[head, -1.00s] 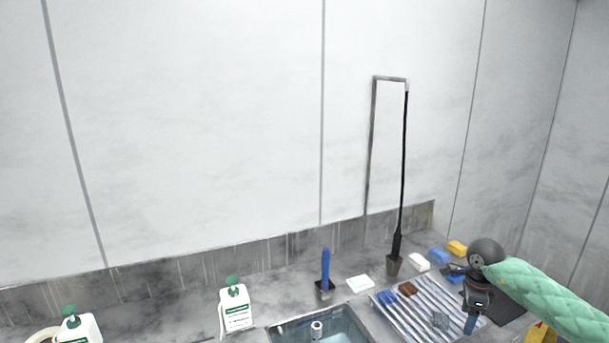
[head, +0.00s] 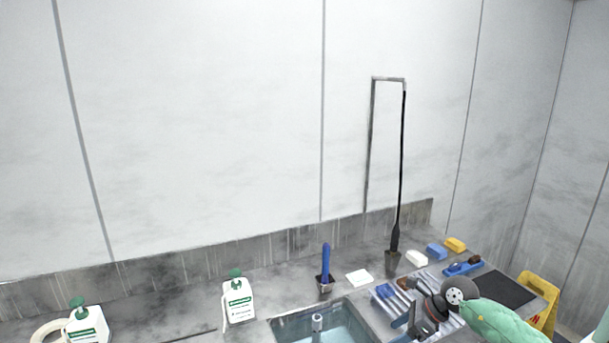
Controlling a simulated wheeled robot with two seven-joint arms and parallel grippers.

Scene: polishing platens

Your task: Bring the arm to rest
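My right arm, in a green quilted sleeve, comes in from the lower right. Its dark wrist and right gripper (head: 408,320) hang over the ribbed drying rack right of the sink. The fingers point down and left, and they are small and overlap blue parts, so I cannot tell whether they are open or shut. No held object can be made out clearly. My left gripper is not in view.
A sink (head: 345,328) lies left of the gripper. A blue-handled brush (head: 463,267), a yellow block (head: 455,244) and a dark mat (head: 501,289) lie to the right. A tall black rod (head: 402,170) stands behind. White bottles stand left.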

